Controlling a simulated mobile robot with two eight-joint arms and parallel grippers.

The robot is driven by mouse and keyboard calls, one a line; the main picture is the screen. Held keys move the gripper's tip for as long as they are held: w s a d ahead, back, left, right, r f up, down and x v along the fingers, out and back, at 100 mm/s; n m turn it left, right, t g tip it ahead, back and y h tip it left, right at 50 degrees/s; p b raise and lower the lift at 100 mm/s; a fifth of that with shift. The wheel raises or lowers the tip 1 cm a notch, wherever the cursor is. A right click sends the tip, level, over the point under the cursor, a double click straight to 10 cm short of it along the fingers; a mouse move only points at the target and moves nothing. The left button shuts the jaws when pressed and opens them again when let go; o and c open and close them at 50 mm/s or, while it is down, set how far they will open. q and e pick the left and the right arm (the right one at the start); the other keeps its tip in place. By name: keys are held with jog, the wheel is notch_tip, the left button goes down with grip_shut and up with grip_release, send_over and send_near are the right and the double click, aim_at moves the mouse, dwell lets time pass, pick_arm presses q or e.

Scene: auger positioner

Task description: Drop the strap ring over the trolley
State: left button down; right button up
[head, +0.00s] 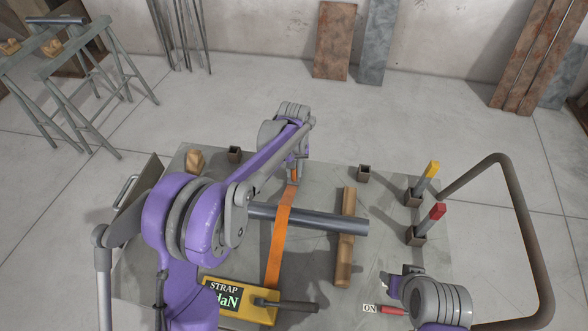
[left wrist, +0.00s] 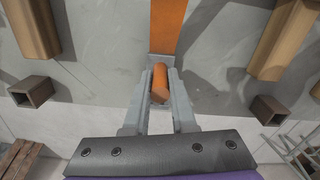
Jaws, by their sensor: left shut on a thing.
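An orange strap (head: 281,235) runs from a yellow box marked STRAP and daN (head: 235,300) up the grey plate, crossing the grey tube (head: 320,220). Its far end is at my left gripper (head: 293,178). In the left wrist view, my left gripper (left wrist: 159,88) is shut on the orange end piece (left wrist: 160,80), with the strap (left wrist: 168,25) beyond it. No open ring shape can be made out. No part is clearly identifiable as the trolley. My right gripper (head: 388,284) is low at the right, and its jaws are unclear.
The tube lies across a wooden bar (head: 346,240). Small square sockets stand at the back (head: 364,173). Yellow-topped (head: 431,170) and red-topped (head: 438,212) posts stand right, inside a bent brown rail (head: 520,215). A red lever (head: 392,310) beside an ON label is near my right gripper.

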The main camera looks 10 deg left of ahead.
pick_arm(q)
jog(key=shift+f+b, duration=0.65)
jog(key=shift+f, duration=0.35)
jog(key=c, duration=0.7)
grip_release()
jog(key=shift+o, duration=0.2)
notch_tip(320, 180, up, 11)
jog(key=shift+f+p, duration=0.1)
jog(key=shift+p, duration=0.3)
